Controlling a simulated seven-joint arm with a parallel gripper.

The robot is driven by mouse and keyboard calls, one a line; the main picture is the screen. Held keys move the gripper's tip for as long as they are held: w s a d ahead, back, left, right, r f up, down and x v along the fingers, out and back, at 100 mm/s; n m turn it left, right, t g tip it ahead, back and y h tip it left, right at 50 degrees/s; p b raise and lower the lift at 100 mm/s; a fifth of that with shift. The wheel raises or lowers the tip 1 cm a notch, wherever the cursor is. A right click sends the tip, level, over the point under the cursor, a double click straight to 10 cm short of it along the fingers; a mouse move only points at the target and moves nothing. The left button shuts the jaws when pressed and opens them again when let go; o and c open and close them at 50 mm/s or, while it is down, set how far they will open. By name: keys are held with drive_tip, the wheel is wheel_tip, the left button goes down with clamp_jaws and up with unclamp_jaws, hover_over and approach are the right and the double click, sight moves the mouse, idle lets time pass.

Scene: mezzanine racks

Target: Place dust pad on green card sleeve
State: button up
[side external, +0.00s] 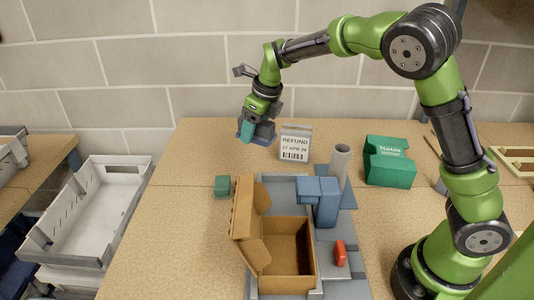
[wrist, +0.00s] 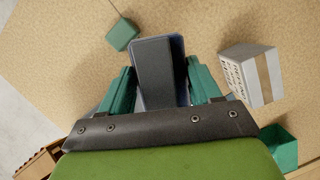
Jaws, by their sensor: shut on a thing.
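My gripper (side external: 251,133) is shut on the dust pad (side external: 266,139), a dark grey slab with a blue edge. In the wrist view the pad (wrist: 159,75) sits between the two teal fingers of my gripper (wrist: 160,85). The pad appears raised above the table, left of the labelled carton; its exact height is hard to tell. The green card sleeve, which I take to be the green box marked "Notes" (side external: 389,165), stands at the right, well apart from my gripper. Part of it seems to show at the wrist view's lower right (wrist: 280,148).
A white "REFUND" carton (side external: 295,144) stands between my gripper and the sleeve. A small green block (side external: 222,186) lies nearer the camera. An open cardboard box (side external: 287,247), blue block (side external: 326,205), grey cylinder (side external: 340,163) and red item (side external: 340,253) crowd the front middle.

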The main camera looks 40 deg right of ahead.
drive_tip(key=s+d+r+m+h, duration=0.1)
drive_tip(key=s+d+m, duration=0.2)
drive_tip(key=d, duration=0.6)
drive_tip(key=s+d+r+m, duration=0.1)
drive_tip(key=s+d+m, duration=0.15)
drive_tip(key=d, duration=0.65)
drive_tip(key=m+h, duration=0.2)
drive_tip(key=m, duration=0.5)
hover_over(389, 148)
drive_tip(key=a, duration=0.1)
drive_tip(key=f, duration=0.2)
drive_tip(key=shift+g, duration=0.4)
drive_tip(key=f, duration=0.5)
drive_tip(key=s+f, duration=0.1)
drive_tip(key=f, duration=0.1)
drive_tip(key=shift+f, duration=0.25)
drive_tip(key=shift+w+f, duration=0.1)
drive_tip(key=shift+f, duration=0.15)
drive_tip(key=shift+f, duration=0.1)
drive_tip(key=o, duration=1.1)
drive_tip(key=shift+c, duration=0.2)
